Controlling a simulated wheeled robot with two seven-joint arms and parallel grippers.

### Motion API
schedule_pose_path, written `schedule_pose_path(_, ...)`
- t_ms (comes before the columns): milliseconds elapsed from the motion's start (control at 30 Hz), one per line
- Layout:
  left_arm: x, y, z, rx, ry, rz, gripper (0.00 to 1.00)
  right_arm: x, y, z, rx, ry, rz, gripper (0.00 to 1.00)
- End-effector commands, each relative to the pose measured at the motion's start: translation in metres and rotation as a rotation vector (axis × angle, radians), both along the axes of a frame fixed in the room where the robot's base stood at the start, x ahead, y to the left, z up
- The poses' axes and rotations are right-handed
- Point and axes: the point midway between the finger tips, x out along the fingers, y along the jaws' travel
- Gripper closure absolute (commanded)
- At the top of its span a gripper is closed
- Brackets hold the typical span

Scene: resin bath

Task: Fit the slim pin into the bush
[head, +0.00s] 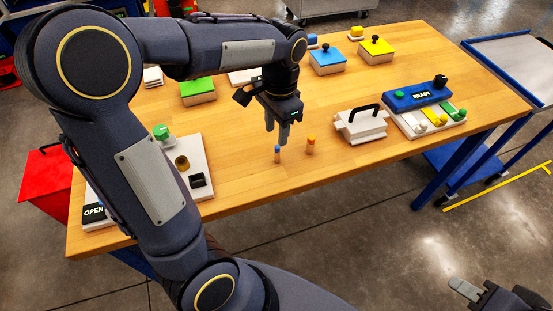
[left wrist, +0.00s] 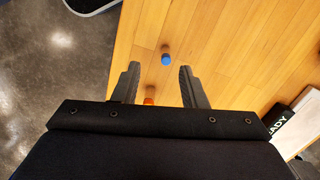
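Two small pins stand upright on the wooden table, one with a blue top (head: 277,153) and one with an orange top (head: 311,145). The blue one looks a little slimmer. My left gripper (head: 277,132) is open and empty, pointing down above the table close to the blue pin. In the left wrist view, the blue pin (left wrist: 166,60) is just beyond the fingertips, and the orange pin (left wrist: 149,101) shows partly hidden at the gripper's body. A brown-gold round piece (head: 182,162), possibly the bush, sits on a white board. My right gripper (head: 472,292) is at the lower right, off the table.
The white board (head: 198,148) also carries a green knob (head: 160,131) and a black block. Green, blue and yellow boxes are further back. The table's front middle is clear.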

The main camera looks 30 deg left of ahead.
Motion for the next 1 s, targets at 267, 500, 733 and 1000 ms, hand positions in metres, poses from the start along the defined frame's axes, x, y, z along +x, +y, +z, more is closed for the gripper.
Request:
schedule_pose_path(267,0.012,0.0,-0.028,0.048,0.038,-0.047,0.61,0.0,0.0,-0.005,0.0,0.0,0.0,0.66)
schedule_pose_path(500,0.011,0.003,-0.057,0.047,0.04,-0.045,0.61,0.0,0.0,-0.002,0.0,0.0,0.0,0.66)
schedule_pose_path(733,0.01,0.004,-0.086,0.046,0.037,-0.044,0.61,0.0,0.0,-0.002,0.0,0.0,0.0,0.66)
schedule_pose_path(1000,0.01,0.004,-0.088,0.045,0.034,-0.044,0.61,0.0,0.0,-0.002,0.0,0.0,0.0,0.66)
